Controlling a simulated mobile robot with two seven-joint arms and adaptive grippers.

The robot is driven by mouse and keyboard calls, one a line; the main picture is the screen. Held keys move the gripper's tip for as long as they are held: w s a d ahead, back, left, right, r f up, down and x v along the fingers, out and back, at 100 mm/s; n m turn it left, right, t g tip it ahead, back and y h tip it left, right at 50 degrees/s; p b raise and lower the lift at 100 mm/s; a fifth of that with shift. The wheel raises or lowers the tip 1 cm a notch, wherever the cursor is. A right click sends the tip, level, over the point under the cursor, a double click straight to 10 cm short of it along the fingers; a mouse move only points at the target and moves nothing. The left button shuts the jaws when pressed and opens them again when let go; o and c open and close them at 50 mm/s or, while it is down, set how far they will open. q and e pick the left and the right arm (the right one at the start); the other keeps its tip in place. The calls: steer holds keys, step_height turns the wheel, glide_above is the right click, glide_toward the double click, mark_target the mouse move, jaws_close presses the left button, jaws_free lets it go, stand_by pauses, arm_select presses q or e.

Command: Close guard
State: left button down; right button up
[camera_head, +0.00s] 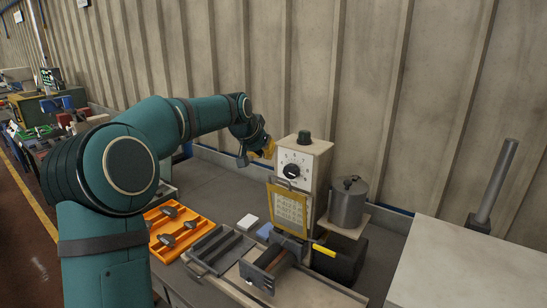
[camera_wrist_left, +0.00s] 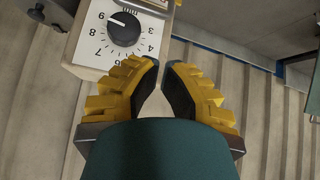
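The guard (camera_head: 290,209) is a yellow-framed panel with a pale see-through pane, standing upright at a slight tilt on the front of a beige machine (camera_head: 315,165). A small dark handle shows at its top edge. I cannot tell how far it stands from its closed position. My left gripper (camera_head: 270,149) is beside the upper left of the machine's dial face, above and apart from the guard. In the left wrist view its yellow fingers (camera_wrist_left: 162,64) have a narrow empty gap between the tips. My right gripper is not in view.
The machine has a numbered dial (camera_head: 292,170), also in the left wrist view (camera_wrist_left: 123,29). A metal pot (camera_head: 348,203) stands to its right. A yellow-handled lever (camera_head: 324,250) sticks out below. An orange tray (camera_head: 178,230) and a grey tray (camera_head: 218,250) lie left. A ribbed wall is behind.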

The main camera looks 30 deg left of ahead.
arm_select(q)
steer(key=x, duration=0.9)
steer(key=shift+f+p, duration=0.25)
steer(key=shift+p, duration=0.15)
steer(key=shift+w, duration=0.1)
